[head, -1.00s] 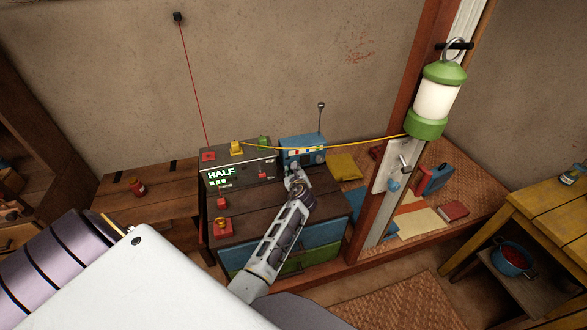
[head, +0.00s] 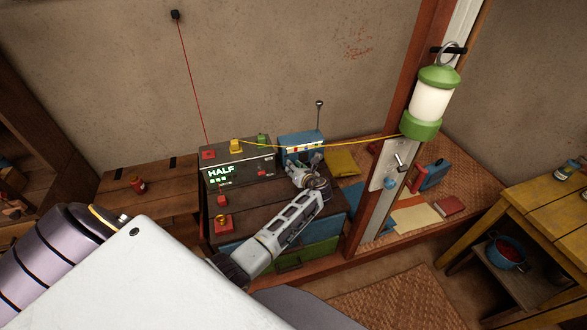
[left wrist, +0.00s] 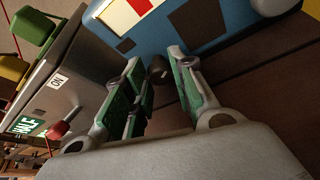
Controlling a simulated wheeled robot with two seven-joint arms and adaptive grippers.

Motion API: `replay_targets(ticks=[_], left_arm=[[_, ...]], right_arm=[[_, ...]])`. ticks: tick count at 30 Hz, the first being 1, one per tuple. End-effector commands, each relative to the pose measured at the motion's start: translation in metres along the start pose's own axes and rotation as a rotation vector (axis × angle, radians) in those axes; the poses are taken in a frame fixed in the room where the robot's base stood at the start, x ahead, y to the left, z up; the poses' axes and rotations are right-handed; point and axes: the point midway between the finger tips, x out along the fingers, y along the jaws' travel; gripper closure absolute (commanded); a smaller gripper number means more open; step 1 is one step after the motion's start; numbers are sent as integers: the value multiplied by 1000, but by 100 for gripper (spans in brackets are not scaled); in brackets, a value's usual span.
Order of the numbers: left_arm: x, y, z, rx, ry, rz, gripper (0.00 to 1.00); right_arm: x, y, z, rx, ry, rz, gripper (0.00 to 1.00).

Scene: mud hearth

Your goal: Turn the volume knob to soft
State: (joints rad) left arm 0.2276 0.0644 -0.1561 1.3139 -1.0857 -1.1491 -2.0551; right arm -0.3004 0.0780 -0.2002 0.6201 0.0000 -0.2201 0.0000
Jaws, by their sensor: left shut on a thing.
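The blue radio (head: 298,139) stands at the back right of the dark cabinet, its aerial upright. My left gripper (head: 303,164) is at the radio's front and hides part of it. In the left wrist view, the radio (left wrist: 222,38) fills the top. A small dark knob (left wrist: 158,72) sits between the green-padded fingers of my left gripper (left wrist: 157,64), which is shut on it. The knob's pointer or marking cannot be made out. My right gripper is not in view.
A dark box with a lit HALF display (head: 222,172) stands left of the radio, with yellow (head: 236,146) and green (head: 262,140) pieces on top. A yellow cable runs from it to the green lantern (head: 431,103) on the post. Red-based parts (head: 222,222) stand on the cabinet's left.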

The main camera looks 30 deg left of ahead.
Motion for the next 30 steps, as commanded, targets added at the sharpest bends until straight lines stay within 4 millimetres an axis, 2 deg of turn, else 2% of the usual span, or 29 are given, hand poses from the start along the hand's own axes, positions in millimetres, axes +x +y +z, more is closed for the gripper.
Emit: replay_targets(ticks=[21,30], left_arm=[[2,-6,-3,625,1,260,98],[2,-7,-5,806,2,334,98]], right_arm=[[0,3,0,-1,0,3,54],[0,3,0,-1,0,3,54]])
